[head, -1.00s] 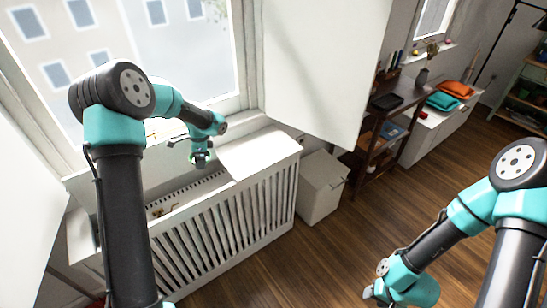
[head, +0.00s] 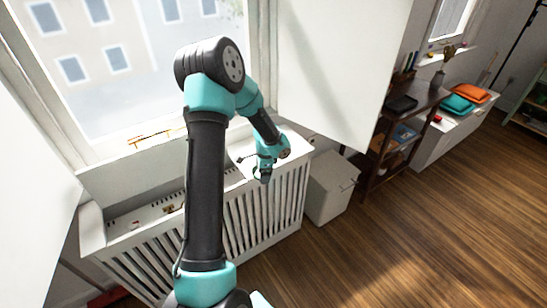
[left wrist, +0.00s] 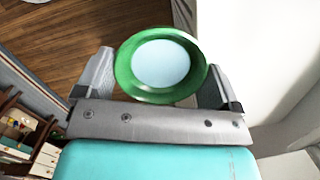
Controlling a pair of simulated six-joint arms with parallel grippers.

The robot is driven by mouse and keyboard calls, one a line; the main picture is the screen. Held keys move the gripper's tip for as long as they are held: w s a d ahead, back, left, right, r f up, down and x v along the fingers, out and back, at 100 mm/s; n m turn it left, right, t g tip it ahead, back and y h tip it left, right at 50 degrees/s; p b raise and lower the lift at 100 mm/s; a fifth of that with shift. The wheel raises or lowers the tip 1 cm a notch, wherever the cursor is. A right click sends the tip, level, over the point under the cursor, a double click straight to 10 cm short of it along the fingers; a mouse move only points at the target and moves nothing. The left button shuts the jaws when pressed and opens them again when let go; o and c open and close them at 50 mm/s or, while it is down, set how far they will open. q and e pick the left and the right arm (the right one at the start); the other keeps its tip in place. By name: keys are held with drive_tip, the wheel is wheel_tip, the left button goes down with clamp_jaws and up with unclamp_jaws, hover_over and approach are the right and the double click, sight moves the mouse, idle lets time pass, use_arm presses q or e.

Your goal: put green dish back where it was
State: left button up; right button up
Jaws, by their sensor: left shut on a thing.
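The green dish (left wrist: 160,62) is round, with a green rim and a pale blue-white middle. In the left wrist view it sits between the two fingers of my left gripper (left wrist: 156,66), which is shut on it. In the head view my left gripper (head: 263,177) hangs at the front edge of the white radiator cover (head: 246,215). The dish cannot be made out there. My right gripper is not in view.
A white bin (head: 332,188) stands right of the radiator cover. A dark wooden shelf (head: 405,125) and a white cabinet (head: 452,130) with orange and teal cushions are further right. The wooden floor (head: 420,240) is clear. A white panel (head: 343,70) stands beside the window.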

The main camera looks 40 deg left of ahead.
use_arm(q)
drive_tip(key=shift+a, duration=0.1)
drive_tip(key=w+a, duration=0.3)
drive_tip(key=w+a+f, duration=0.1)
drive_tip(key=w+a, duration=0.2)
drive_tip(key=a, duration=0.1)
drive_tip(key=w+a, duration=0.4)
drive_tip(key=shift+a+f, duration=0.2)
drive_tip(key=shift+a, duration=0.05)
drive_tip(key=shift+w+a, duration=0.1)
drive_tip(key=shift+w+a+f, duration=0.1)
drive_tip(key=shift+w+a, duration=0.1)
drive_tip(key=shift+f, duration=1.7)
drive_tip(key=shift+d+f, duration=0.1)
drive_tip(key=shift+f, duration=0.05)
drive_tip(key=o, duration=0.8)
